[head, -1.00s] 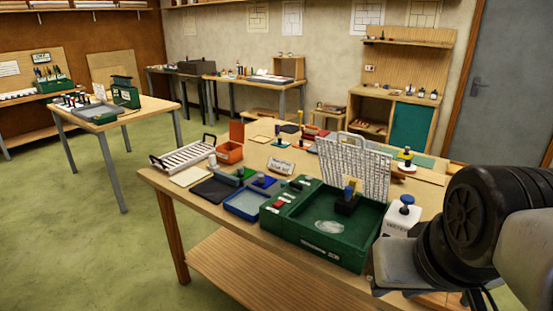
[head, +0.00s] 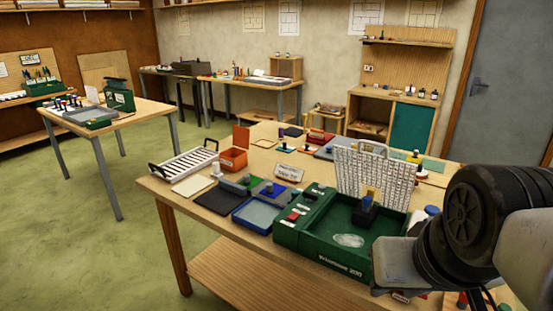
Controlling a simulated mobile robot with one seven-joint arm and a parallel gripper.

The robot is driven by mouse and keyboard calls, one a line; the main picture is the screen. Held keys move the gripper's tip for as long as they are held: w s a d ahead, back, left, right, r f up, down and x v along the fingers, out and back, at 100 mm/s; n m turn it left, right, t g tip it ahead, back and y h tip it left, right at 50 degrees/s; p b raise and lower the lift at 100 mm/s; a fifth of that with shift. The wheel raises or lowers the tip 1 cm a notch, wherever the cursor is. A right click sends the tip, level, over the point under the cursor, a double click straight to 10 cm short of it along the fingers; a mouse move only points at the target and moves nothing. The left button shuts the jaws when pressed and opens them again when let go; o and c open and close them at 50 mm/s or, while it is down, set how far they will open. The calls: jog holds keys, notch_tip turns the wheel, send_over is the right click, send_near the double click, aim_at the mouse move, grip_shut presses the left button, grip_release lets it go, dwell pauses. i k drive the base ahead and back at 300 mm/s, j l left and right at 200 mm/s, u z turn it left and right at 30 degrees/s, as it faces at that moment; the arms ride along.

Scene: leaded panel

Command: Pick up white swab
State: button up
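I cannot pick out a white swab for certain. A small upright white object (head: 216,169) stands on the workbench (head: 180,207) beside the orange box (head: 233,159); it is too small to tell what it is. My arm fills the right side of the head view as a black round joint and grey links. The fingers of my gripper do not show. My arm hides the bench's right front part and most of a white container with a blue cap (head: 432,210).
A green machine with a tray (head: 300,243) stands at the bench's front, with a white grid rack (head: 372,180) behind it. A blue tray (head: 255,215), dark pad (head: 217,196) and slatted rack (head: 183,163) lie left. Another table (head: 130,110) stands left, with green floor (head: 70,230) between.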

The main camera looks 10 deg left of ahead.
aim_at(216, 174)
jog(key=i+j, duration=0.25)
jog(key=j, duration=0.3)
jog(key=i+j+z, duration=0.15)
jog(key=j, duration=0.35)
jog(key=i+j, duration=0.35)
jog(key=j, duration=0.2)
jog(key=i+j+z, duration=0.15)
jog(key=j, duration=0.4)
jog(key=i+j, duration=0.3)
jog(key=j, duration=0.3)
jog(key=i+j+z, duration=0.1)
jog(key=j, duration=0.45)
jog(key=i+j+z, duration=0.1)
jog(key=i+j, duration=0.15)
jog(key=j, duration=0.4)
jog(key=i+j, duration=0.2)
jog(key=j, duration=0.4)
jog(key=z, duration=0.05)
